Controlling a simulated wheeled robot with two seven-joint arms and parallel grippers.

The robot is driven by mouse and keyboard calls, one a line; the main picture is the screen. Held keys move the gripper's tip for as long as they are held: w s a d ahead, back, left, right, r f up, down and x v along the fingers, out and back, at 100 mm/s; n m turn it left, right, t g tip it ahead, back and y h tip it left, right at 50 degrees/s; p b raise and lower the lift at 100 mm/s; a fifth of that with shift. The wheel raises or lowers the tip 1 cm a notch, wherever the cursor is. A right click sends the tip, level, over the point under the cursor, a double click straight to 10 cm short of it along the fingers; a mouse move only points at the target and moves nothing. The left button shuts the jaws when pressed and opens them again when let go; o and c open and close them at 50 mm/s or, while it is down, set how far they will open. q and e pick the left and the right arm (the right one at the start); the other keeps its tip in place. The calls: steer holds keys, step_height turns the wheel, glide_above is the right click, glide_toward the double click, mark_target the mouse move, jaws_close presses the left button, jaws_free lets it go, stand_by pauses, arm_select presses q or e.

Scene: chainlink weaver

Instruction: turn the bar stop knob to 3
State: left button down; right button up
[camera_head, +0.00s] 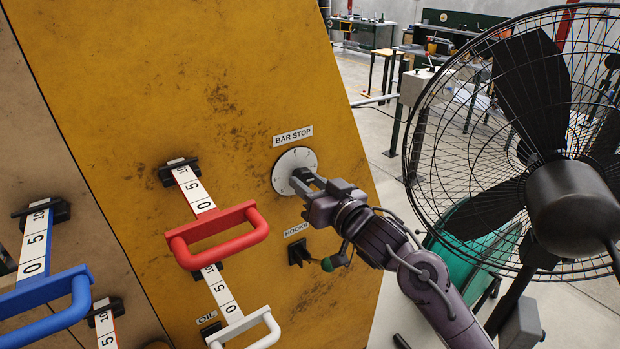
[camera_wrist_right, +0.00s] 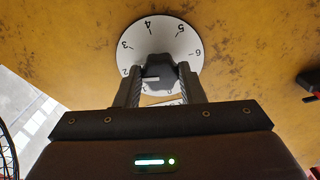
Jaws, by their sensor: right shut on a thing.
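I cannot tell which number the knob points to. The fingers hide the lower part of the dial. My left gripper is not in view.
Below is a "HOOKS" lever with a green ball (camera_head: 327,264), close under my right wrist. Red (camera_head: 220,232), blue (camera_head: 50,305) and white (camera_head: 245,329) handles with number scales stick out at left. A large caged fan (camera_head: 535,90) stands at right.

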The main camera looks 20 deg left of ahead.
steer(key=m+p, duration=0.3)
steer(key=m, duration=0.1)
steer(key=shift+r, duration=0.15)
steer(key=shift+m+p, duration=1.2)
steer(key=shift+m, duration=0.1)
steer(key=o, duration=1)
steer(key=shift+s+d+f, duration=0.15)
steer(key=shift+f, duration=0.1)
steer(key=b+v, duration=0.3)
steer(key=v, duration=0.4)
steer(key=shift+s+d+r, duration=0.1)
steer(key=shift+s+d, duration=0.05)
steer(key=shift+d, duration=0.05)
